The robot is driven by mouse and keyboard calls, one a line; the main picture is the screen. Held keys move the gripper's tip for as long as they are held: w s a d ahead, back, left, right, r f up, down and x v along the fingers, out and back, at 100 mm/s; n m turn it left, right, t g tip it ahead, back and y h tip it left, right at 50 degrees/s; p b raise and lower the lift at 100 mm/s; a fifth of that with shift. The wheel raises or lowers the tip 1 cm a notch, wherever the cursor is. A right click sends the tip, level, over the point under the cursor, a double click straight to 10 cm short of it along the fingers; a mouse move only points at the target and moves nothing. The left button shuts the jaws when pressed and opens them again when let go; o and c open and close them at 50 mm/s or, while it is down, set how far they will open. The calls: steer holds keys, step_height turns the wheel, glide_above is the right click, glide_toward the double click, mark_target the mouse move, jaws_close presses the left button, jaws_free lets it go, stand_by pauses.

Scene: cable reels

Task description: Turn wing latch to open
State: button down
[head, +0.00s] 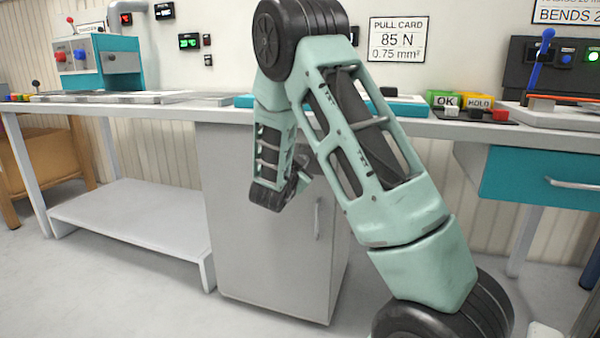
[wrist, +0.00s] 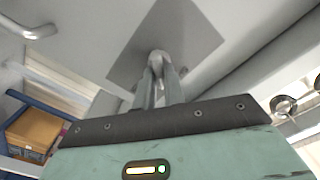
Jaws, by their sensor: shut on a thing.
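The wing latch (wrist: 156,57) shows in the wrist view as a small grey piece in front of a darker grey square plate. My gripper (wrist: 158,80) has its fingers closed on it, and they hide most of its shape. In the head view my gripper (head: 304,182) is at the upper part of the grey cabinet (head: 265,240), just above its bar handle (head: 318,218). The latch itself cannot be made out there behind my arm. How far the latch is turned cannot be told.
A grey bar handle (wrist: 38,30) is at the upper left of the wrist view. In the head view the worktop (head: 150,106) runs above the cabinet, with a low shelf (head: 130,225) to the left and a teal drawer (head: 545,180) to the right. Floor before the cabinet is clear.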

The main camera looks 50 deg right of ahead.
steer(key=m+b, duration=1)
steer(key=b, duration=0.1)
steer(key=shift+s+f, duration=0.1)
steer(key=shift+f, duration=0.2)
steer(key=shift+r+m+b, duration=0.1)
steer(key=shift+m+b, duration=0.25)
steer(key=shift+m, duration=0.05)
steer(key=c, duration=1.5)
jaws_free()
